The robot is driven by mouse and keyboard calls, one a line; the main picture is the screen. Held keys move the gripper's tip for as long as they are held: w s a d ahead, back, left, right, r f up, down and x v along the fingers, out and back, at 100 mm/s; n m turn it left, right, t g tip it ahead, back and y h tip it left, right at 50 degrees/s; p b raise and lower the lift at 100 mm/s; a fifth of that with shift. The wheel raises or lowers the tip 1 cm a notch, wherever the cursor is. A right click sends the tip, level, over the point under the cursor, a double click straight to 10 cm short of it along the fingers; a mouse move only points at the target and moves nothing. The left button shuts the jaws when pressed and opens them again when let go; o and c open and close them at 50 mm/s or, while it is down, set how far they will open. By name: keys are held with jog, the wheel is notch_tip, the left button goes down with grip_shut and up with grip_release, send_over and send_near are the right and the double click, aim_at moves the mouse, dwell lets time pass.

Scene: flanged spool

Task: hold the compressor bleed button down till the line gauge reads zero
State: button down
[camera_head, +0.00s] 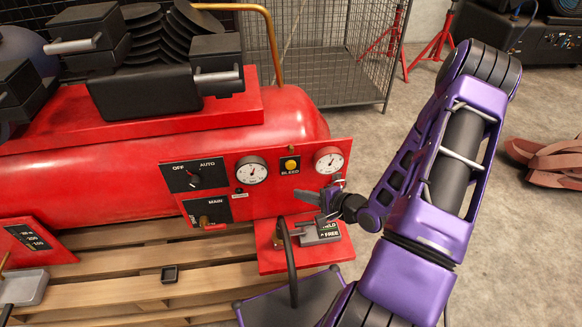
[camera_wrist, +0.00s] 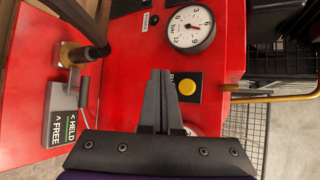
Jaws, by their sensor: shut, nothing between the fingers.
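The yellow bleed button (camera_head: 290,164) is on a black plate marked BLEED on the red compressor's front panel (camera_head: 230,206). It also shows uncovered in the wrist view (camera_wrist: 187,87). A white round gauge (camera_head: 252,170) sits to its left and another gauge (camera_head: 328,160) to its right. I cannot tell which is the line gauge or read the needles surely. My gripper (camera_head: 306,195) is shut and empty, below the button in the head view. In the wrist view its fingertips (camera_wrist: 161,74) lie beside the button, not over it. The right gauge is mostly hidden there.
An OFF/AUTO switch (camera_head: 194,178) and a MAIN plate (camera_head: 208,211) are on the panel's left. A HELD/FREE plate (camera_wrist: 66,118) with a metal lever stands below, near a black hose (camera_head: 290,262). Wooden slats lie beneath; a wire cage (camera_head: 310,50) stands behind.

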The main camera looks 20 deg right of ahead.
send_near(288, 169)
jog(key=w+a+f, duration=0.2)
jog(key=a+f, duration=0.1)
jog(key=shift+w+a+b, duration=0.1)
jog(key=shift+w+b, duration=0.25)
jog(key=shift+w, duration=0.35)
jog(key=shift+w+r, duration=0.1)
dwell(1.3)
jog(key=shift+w+p, duration=0.3)
jog(key=shift+w, duration=0.05)
jog(key=shift+w, duration=0.5)
dwell(2.3)
jog(key=shift+s, duration=0.1)
dwell(0.5)
jog(key=shift+s+p, duration=0.5)
jog(key=shift+s, duration=0.35)
jog(key=shift+s+a+p, duration=0.25)
jog(key=shift+s+p, duration=0.05)
jog(key=shift+s, duration=0.95)
jog(key=shift+s+a+p, duration=0.25)
jog(key=shift+s+p, duration=0.05)
jog(key=shift+s, duration=0.9)
